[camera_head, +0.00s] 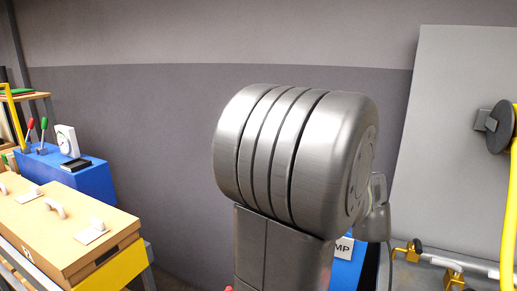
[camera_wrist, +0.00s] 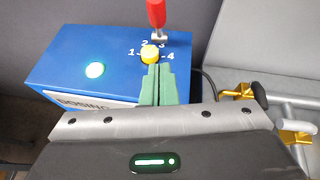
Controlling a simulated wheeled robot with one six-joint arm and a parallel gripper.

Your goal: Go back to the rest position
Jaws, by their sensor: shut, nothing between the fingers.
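In the wrist view, my gripper (camera_wrist: 159,72) has its two green fingers shut together with nothing between them. Its tips point at a yellow knob (camera_wrist: 150,54) on top of a blue box (camera_wrist: 75,68). The tips overlap the knob's lower edge in the picture; I cannot tell whether they touch it. The numbers 1 to 4 are marked around the knob. In the head view, my own grey arm joint fills the middle and hides the gripper. Part of the blue box (camera_head: 345,272) shows behind it.
A red-handled lever (camera_wrist: 156,14) stands just behind the knob, and a green light (camera_wrist: 95,70) glows to its left. Brass clamps (camera_head: 410,250) and a grey panel (camera_head: 455,130) are at the right. A wooden-topped case (camera_head: 75,245) and another blue box (camera_head: 85,182) are at the left.

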